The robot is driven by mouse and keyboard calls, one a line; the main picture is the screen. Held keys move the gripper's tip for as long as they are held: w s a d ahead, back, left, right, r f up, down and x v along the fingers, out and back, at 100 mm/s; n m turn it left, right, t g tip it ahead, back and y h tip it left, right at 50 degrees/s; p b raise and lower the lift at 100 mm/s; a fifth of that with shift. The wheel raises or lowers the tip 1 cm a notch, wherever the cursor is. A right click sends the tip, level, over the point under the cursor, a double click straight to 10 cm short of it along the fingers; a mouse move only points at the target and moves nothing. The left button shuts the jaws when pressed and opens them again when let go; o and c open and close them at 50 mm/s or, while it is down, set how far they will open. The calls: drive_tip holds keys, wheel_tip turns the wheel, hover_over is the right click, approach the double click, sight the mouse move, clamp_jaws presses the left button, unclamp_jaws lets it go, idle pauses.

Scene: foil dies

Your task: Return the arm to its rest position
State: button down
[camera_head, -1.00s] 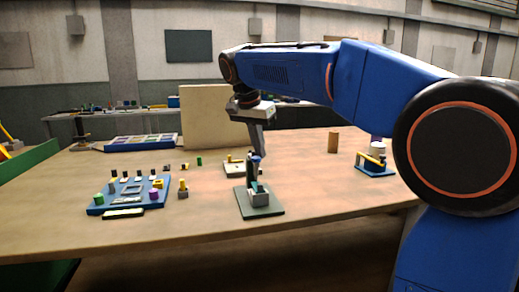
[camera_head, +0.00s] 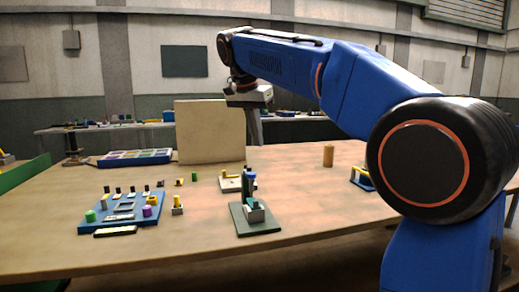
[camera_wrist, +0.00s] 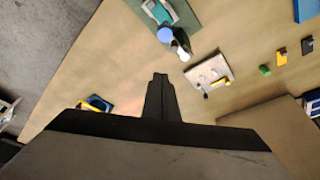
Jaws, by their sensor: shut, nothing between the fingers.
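My blue arm (camera_head: 280,65) reaches from the right across the upper middle of the head view. My gripper (camera_head: 256,142) points down above the table, behind the green-based press (camera_head: 258,230). Its fingers are shut and empty. In the wrist view my gripper (camera_wrist: 160,76) shows as a dark closed pair of fingers over bare table. The press, with a blue round top (camera_wrist: 165,35), is at the upper middle of that view, apart from the fingers.
A blue tray of small parts (camera_head: 122,222) lies at the left of the table (camera_head: 330,205). A beige panel (camera_head: 210,130) stands behind. A white plate with a yellow part (camera_head: 230,184) lies behind the press. A brown cylinder (camera_head: 328,156) stands at right. Bare table lies right of the press.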

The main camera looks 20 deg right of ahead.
drive_tip(key=s+d+f+n+y, duration=0.1)
drive_tip(key=s+d+f+n, duration=0.25)
drive_tip(key=s+f, duration=0.35)
drive_tip(key=s+d+f+n+y, duration=0.15)
drive_tip(key=s+d+f, duration=0.3)
drive_tip(key=s, duration=0.55)
drive_tip(key=s+f+n+t, duration=0.1)
drive_tip(key=s+f+n, duration=0.1)
drive_tip(key=s+f, duration=0.6)
drive_tip(key=s+d+f+n+t, duration=0.1)
drive_tip(key=s+f+n, duration=0.1)
drive_tip(key=s+f, duration=0.7)
wheel_tip(320, 180, down, 5)
drive_tip(key=shift+s+d+f+n, duration=0.2)
drive_tip(key=shift+s+d+n, duration=0.05)
drive_tip(key=shift+n, duration=0.05)
